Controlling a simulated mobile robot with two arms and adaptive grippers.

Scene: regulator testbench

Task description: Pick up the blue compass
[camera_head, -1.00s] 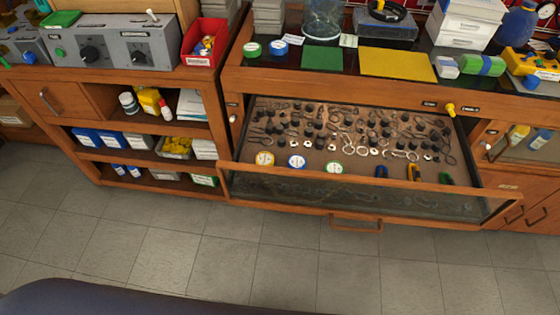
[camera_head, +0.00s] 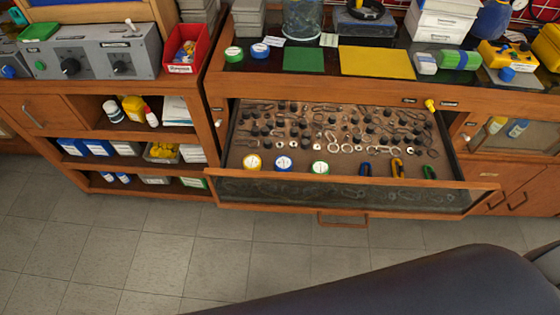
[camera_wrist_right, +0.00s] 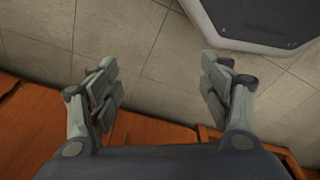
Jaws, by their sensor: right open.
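The blue compass (camera_head: 284,163) is a small round disc with a white face and a blue rim. It lies near the front of the open drawer (camera_head: 240,145), between a yellow round compass (camera_head: 252,162) and a green one (camera_head: 320,167). My right gripper (camera_wrist_right: 160,90) shows in the right wrist view, with its two fingers wide apart and nothing between them. Floor tiles and an orange-brown wooden surface show behind it. The compass is not visible in the right wrist view. My left gripper is not in view.
The drawer also holds several small metal parts and blue, yellow and green horseshoe-shaped pieces (camera_head: 397,168). Its raised front edge (camera_head: 440,184) runs before the compasses. A counter (camera_head: 385,85) overhangs its back.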

